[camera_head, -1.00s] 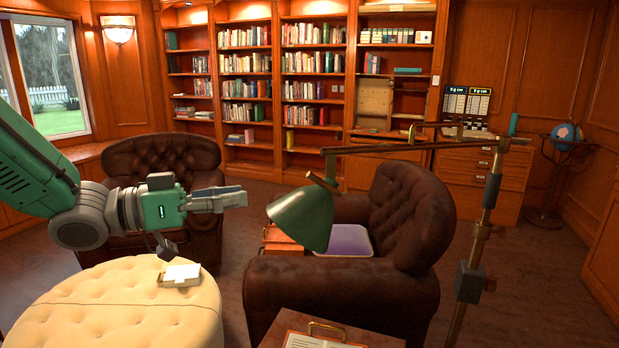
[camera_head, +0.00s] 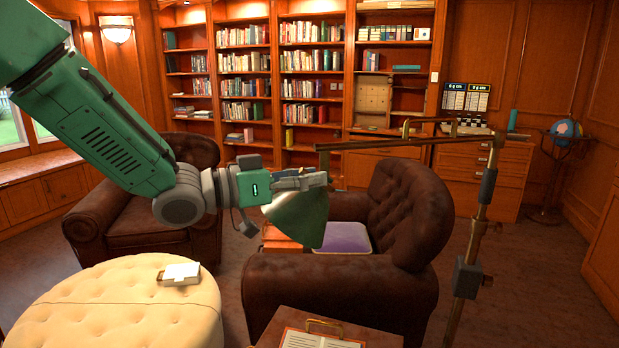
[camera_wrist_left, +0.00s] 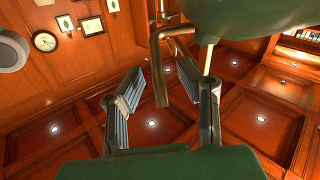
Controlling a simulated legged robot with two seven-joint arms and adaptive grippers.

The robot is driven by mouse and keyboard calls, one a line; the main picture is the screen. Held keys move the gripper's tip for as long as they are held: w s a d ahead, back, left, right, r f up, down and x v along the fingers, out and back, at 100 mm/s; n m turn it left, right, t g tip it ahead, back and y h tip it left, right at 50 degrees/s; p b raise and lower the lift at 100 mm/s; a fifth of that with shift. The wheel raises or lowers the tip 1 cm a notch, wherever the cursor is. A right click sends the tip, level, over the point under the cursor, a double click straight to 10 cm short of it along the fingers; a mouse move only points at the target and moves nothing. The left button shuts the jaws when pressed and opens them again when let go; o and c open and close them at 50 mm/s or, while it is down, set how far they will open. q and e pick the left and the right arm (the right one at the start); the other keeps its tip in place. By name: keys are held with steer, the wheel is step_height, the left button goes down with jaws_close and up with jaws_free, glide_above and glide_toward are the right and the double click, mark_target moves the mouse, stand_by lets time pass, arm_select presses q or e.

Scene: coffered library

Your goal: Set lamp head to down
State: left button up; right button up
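The lamp head (camera_head: 303,222) is a green shade hanging at the left end of a brass lamp arm (camera_head: 390,143), its opening facing down and tilted. My left gripper (camera_head: 318,178) is at the top of the shade, beside the brass joint, and hides part of it. In the left wrist view my left gripper (camera_wrist_left: 160,92) has its two fingers spread apart. A bent brass tube (camera_wrist_left: 158,65) shows between them, and the green shade (camera_wrist_left: 260,25) fills the upper right. I cannot tell whether a finger touches the lamp. My right gripper is not in view.
The lamp's post (camera_head: 478,225) stands at the right. A brown leather armchair (camera_head: 345,290) is below the lamp head, with a small table (camera_head: 285,325) in front. A cream ottoman (camera_head: 120,310) carries a white box (camera_head: 180,274). Bookshelves line the back wall.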

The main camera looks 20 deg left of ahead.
mark_target(306, 225)
arm_select(q)
steer(key=shift+d, duration=0.35)
steer(key=shift+a, duration=0.25)
jaws_close()
steer(key=shift+w+f, duration=0.1)
steer(key=shift+f+b, duration=0.3)
steer(key=shift+b, duration=0.4)
steer(key=f+t+h+b, duration=0.1)
steer(key=b, duration=0.2)
steer(key=f+t+h+b, duration=0.1)
steer(key=b, duration=0.2)
steer(key=n+t+h+b, duration=0.1)
steer(key=h+b, duration=0.1)
steer(key=b, duration=0.2)
steer(key=shift+s+a+f+t, duration=0.3)
steer(key=shift+a+f+t, duration=0.1)
steer(key=shift+f+t+h+b, duration=0.1)
steer(key=shift+t+h+b, duration=0.4)
steer(key=shift+b, duration=0.5)
